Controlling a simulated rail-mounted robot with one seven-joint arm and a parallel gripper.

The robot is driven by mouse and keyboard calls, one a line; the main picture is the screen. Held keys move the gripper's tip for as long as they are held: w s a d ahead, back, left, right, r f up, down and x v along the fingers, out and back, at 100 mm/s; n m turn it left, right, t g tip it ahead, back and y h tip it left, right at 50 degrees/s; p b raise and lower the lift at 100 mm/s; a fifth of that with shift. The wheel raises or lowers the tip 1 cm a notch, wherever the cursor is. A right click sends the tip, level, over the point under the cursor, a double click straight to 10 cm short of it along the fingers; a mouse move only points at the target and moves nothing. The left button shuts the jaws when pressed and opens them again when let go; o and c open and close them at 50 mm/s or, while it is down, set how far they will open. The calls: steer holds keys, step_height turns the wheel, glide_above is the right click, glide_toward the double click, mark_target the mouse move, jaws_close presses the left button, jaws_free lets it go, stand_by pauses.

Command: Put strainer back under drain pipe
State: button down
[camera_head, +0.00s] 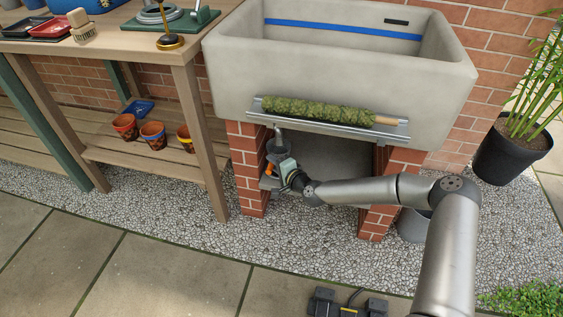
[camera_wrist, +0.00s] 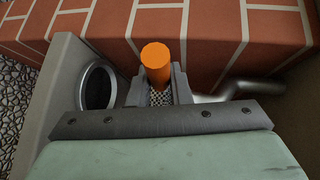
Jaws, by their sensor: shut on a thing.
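My gripper (camera_head: 279,165) is low under the stone sink, beside the left brick pillar. In the wrist view my gripper (camera_wrist: 159,90) is shut on an orange cylindrical handle (camera_wrist: 157,60), which appears to belong to the strainer. A small orange part (camera_head: 269,169) also shows in the head view. The strainer's bowl is hard to make out. A grey drain pipe (camera_head: 278,134) comes down under the sink's front left, just above my gripper. A bent metal pipe (camera_wrist: 232,87) shows right of the fingers in the wrist view. I cannot tell whether the strainer touches the pipe.
The left brick pillar (camera_head: 247,165) and right brick pillar (camera_head: 382,205) bound the space under the sink (camera_head: 340,85). A dark round opening with a metal rim (camera_wrist: 97,86) is close left of the fingers. A potting bench (camera_head: 180,65) stands left. Gravel (camera_head: 310,240) lies in front.

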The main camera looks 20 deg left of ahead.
step_height(320, 180, down, 8)
steer(key=b, duration=0.3)
steer(key=shift+r, duration=0.1)
steer(key=c, duration=1.3)
jaws_free()
steer(key=shift+c, duration=0.2)
steer(key=shift+r, duration=0.1)
steer(key=p+v, duration=0.3)
steer(key=v, duration=0.9)
